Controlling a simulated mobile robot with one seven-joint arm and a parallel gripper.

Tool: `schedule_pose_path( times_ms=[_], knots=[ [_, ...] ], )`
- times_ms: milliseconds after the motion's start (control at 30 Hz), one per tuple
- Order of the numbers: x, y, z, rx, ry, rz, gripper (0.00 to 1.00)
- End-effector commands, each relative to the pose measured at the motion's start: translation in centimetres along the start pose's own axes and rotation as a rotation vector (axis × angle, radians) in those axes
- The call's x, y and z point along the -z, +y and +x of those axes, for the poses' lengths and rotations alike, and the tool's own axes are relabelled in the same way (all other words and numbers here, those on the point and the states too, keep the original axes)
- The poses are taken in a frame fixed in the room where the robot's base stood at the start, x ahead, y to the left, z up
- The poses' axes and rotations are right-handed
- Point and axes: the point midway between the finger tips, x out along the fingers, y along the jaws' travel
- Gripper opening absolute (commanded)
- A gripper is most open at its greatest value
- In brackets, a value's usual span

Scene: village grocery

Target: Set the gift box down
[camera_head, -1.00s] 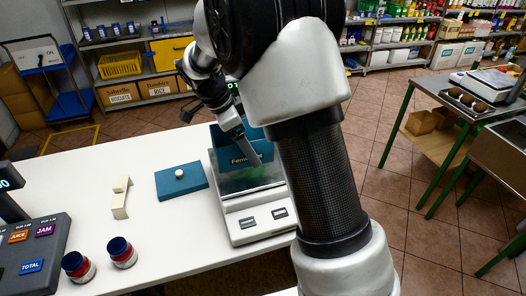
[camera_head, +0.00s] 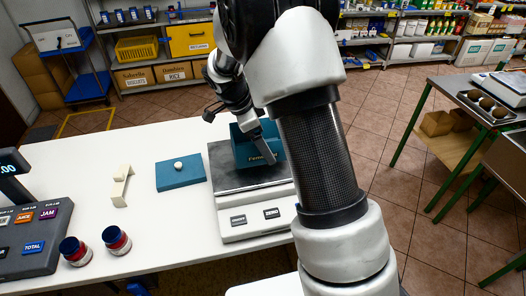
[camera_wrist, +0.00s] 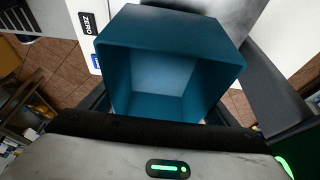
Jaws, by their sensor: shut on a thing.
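The gift box (camera_head: 243,146) is a dark teal, open-topped box with lettering on its front, partly hidden by my gripper. It is over the rear of the dark pan of the scale (camera_head: 233,180); I cannot tell whether its base touches the pan. My gripper (camera_head: 264,149) is shut on the box. In the wrist view the box (camera_wrist: 175,45) sits between the fingers, its open side facing the camera, and looks empty. A flat teal lid (camera_head: 181,175) with a pale round knob lies on the counter left of the scale.
On the white counter (camera_head: 140,225) are a cream stepped block (camera_head: 121,187), two red jars with dark lids (camera_head: 117,240) and a register (camera_head: 30,238). The counter between lid and scale is narrow but clear. Shelves stand behind; a green-legged table is at right.

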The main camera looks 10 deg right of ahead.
Motion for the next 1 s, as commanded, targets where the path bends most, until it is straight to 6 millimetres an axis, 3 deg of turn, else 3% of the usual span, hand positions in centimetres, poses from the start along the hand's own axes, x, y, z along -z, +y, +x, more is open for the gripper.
schedule_pose_path(
  times_ms=[300, 700, 733, 800, 1000],
  knots=[
    [-1.4, 0.0, 3.4, -0.001, 0.0, -0.001, 0.59],
    [-1.7, 0.0, 4.0, 0.001, 0.0, 0.0, 0.59],
    [-1.6, 0.0, 3.9, 0.001, -0.001, 0.0, 0.85],
    [-1.6, 0.0, 3.8, 0.001, -0.001, 0.0, 0.97],
    [-1.6, 0.0, 3.8, 0.0, 0.0, 0.0, 1.0]
  ],
)
